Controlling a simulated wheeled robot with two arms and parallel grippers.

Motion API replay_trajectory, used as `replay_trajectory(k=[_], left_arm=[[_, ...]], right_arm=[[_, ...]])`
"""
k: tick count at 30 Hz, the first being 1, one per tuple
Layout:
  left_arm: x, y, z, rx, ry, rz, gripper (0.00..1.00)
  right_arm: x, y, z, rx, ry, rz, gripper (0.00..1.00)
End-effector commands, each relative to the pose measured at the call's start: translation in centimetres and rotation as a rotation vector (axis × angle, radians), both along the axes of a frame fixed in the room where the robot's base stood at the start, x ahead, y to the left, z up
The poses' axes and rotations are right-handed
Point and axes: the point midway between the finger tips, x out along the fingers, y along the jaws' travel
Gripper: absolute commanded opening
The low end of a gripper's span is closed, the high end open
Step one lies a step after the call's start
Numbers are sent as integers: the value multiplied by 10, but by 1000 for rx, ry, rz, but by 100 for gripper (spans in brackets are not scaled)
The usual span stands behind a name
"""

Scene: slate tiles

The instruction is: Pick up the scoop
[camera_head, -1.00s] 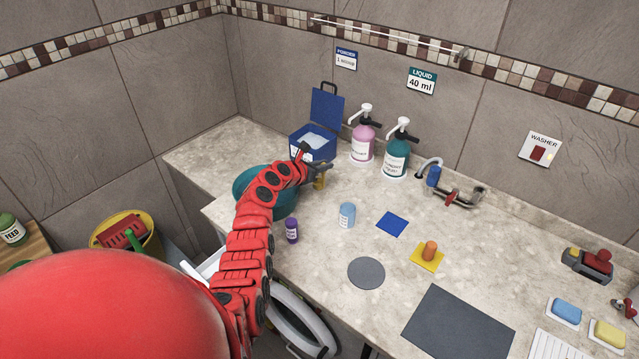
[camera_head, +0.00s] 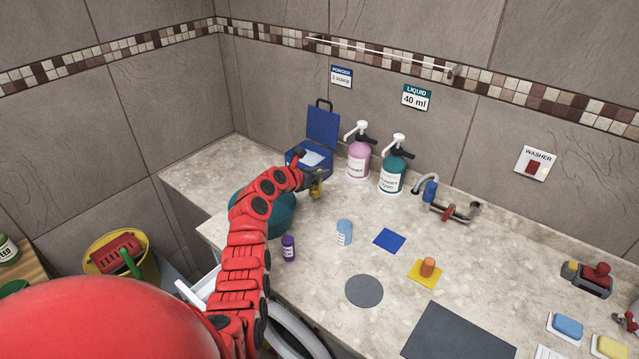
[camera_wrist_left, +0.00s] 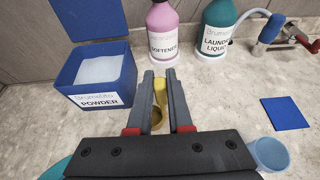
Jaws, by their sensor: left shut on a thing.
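The scoop is yellow. In the wrist view the scoop (camera_wrist_left: 156,117) sits between the two grey fingers of my left gripper (camera_wrist_left: 161,82), its handle pinched near the tips and its bowl nearer the palm. In the head view the scoop (camera_head: 316,190) hangs under my left gripper (camera_head: 315,177), in front of the blue powder box. It looks close above the counter; the exact gap is hard to tell. My left gripper is shut on the scoop. My right gripper is not in view.
The open blue powder box (camera_wrist_left: 112,92) stands left of the gripper. The pink softener bottle (camera_head: 358,161) and teal laundry bottle (camera_head: 392,172) stand behind to the right. A teal bowl (camera_head: 281,215) is partly behind my arm. A light blue cup (camera_head: 344,232) stands nearer.

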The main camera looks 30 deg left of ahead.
Motion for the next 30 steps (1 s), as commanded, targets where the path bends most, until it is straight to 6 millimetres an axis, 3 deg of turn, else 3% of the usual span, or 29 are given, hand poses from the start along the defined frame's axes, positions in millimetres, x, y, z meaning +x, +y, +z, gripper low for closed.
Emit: replay_trajectory(k=[5,18,30], left_arm=[[-26,-18,-5,-1,5,1,0],[-95,-71,3,-2,4,-1,0],[-126,-94,9,-3,4,-1,0]], right_arm=[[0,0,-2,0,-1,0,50],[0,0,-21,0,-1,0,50],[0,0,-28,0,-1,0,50]])
